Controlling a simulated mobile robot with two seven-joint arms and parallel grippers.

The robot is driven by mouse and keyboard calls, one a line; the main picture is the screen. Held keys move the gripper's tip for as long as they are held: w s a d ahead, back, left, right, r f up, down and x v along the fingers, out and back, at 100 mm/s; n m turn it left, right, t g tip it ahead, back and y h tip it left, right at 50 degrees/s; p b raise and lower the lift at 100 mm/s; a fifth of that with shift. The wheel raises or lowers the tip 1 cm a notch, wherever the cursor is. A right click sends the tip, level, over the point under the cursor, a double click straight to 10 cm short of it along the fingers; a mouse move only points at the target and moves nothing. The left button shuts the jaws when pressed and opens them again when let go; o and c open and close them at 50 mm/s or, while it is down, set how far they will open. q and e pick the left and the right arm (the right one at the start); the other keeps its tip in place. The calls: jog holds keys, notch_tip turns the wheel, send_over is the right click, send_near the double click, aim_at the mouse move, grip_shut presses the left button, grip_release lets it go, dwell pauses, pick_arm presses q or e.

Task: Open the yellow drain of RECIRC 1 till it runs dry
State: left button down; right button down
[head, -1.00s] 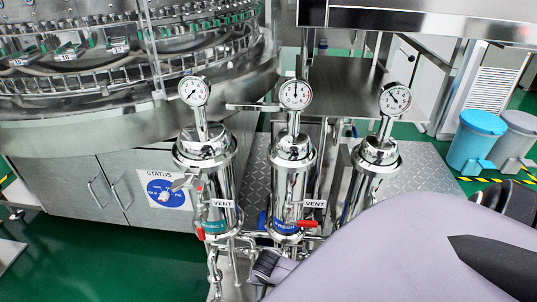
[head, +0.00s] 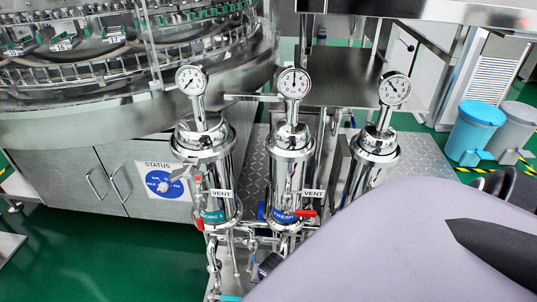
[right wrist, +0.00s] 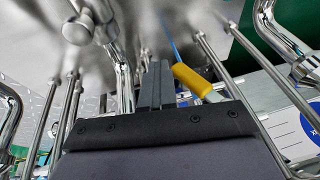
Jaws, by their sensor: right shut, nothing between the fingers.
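The RECIRC 1 housing (head: 207,165) is the left of three steel filter housings in the head view, with a teal label, a red-handled valve (head: 199,224) and a gauge (head: 191,80) on top. The yellow drain handle (right wrist: 192,80) shows in the right wrist view, just right of my right gripper's fingers (right wrist: 155,85). Those fingers are shut and empty; whether they touch the handle I cannot tell. In the head view my right forearm hides the fingers and the low pipework, and I see no yellow handle there. My left gripper is not in view.
Two more housings stand to the right, the middle one (head: 290,165) with a red valve handle. Thin steel pipes (right wrist: 220,60) crowd both sides of the fingers. A steel cabinet with a blue STATUS dial (head: 164,185) stands left. Open green floor lies at lower left.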

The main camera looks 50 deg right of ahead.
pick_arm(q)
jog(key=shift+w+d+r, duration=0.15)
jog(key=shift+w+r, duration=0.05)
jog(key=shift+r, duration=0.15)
pick_arm(e)
jog(key=shift+w+a+f+t+y, duration=0.15)
jog(key=shift+w+f+t+y, duration=0.15)
jog(key=shift+t+y, duration=0.25)
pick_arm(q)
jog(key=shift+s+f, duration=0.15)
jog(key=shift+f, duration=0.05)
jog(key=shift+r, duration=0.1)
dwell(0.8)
